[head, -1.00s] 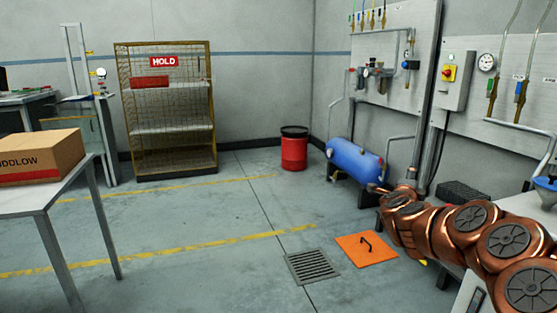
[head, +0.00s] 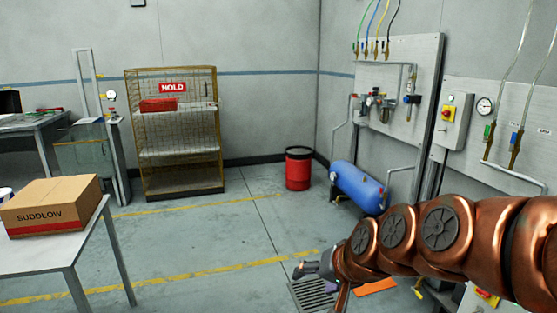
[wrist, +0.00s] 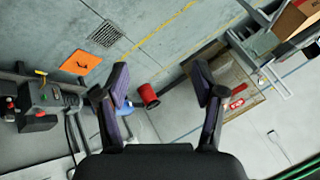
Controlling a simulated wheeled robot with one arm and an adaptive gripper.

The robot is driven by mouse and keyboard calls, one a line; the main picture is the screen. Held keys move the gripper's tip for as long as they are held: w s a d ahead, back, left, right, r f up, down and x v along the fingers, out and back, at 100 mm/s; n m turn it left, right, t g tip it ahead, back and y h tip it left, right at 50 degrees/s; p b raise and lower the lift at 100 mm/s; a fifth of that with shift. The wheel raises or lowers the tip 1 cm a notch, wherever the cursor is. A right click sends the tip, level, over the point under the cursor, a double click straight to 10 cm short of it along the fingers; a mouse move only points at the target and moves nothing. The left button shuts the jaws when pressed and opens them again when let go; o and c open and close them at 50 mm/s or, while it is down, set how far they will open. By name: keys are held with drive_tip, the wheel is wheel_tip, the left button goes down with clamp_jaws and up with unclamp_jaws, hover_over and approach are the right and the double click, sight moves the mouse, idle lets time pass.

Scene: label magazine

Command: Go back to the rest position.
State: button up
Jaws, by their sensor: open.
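My gripper (wrist: 160,88) is open and empty in the wrist view, its two dark fingers spread wide apart with only the room behind them. In the head view my copper-coloured arm reaches in from the right edge, and the gripper end (head: 318,268) shows small and dark above the floor. It touches nothing that I can see. The head view does not show the finger gap clearly.
A table (head: 85,243) with a SUDDLOW box (head: 50,205) stands at left. A mesh HOLD cage (head: 180,180), a red bin (head: 298,168) and a blue tank (head: 357,187) stand behind. An orange floor plate (head: 376,287) and grate (head: 312,296) lie below the arm. The middle floor is clear.

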drive_tip(key=s+d+r+g+h+p, duration=0.1)
drive_tip(key=s+d+g+p, duration=0.1)
drive_tip(key=s, duration=0.7)
drive_tip(key=s+d+r+n+g+h+p, duration=0.1)
drive_tip(key=s+d+g+h+p, duration=0.1)
drive_tip(key=s, duration=0.7)
drive_tip(key=s+d+r+n+g+h+p, duration=0.1)
drive_tip(key=s+d+g+p, duration=0.3)
drive_tip(key=s, duration=0.5)
drive_tip(key=shift+s+d+r+h+p, duration=0.3)
drive_tip(key=shift+d+r+p, duration=0.2)
drive_tip(key=shift+d+p, duration=0.55)
drive_tip(key=shift+s+d+f, duration=0.1)
drive_tip(key=shift+d, duration=0.1)
drive_tip(key=shift+c, duration=0.5)
